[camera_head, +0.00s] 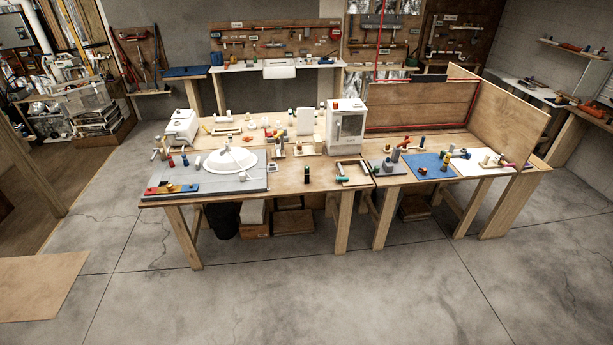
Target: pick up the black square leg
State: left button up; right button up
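Neither of my grippers is in view. I cannot surely pick out the black square leg at this size. A small dark upright piece with a greenish top (307,173) stands near the front edge of the wooden workbench (320,188), left of a small wooden frame (353,173). A black bar (429,78) sits at the top edge of the wooden back panel at the right. I cannot tell whether either of these is the leg.
A white cabinet-like unit (346,127) stands mid-bench. A grey board with a white disc (227,161) lies at the left. A blue mat (427,166) and several small fittings lie at the right. The concrete floor (330,290) in front is clear.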

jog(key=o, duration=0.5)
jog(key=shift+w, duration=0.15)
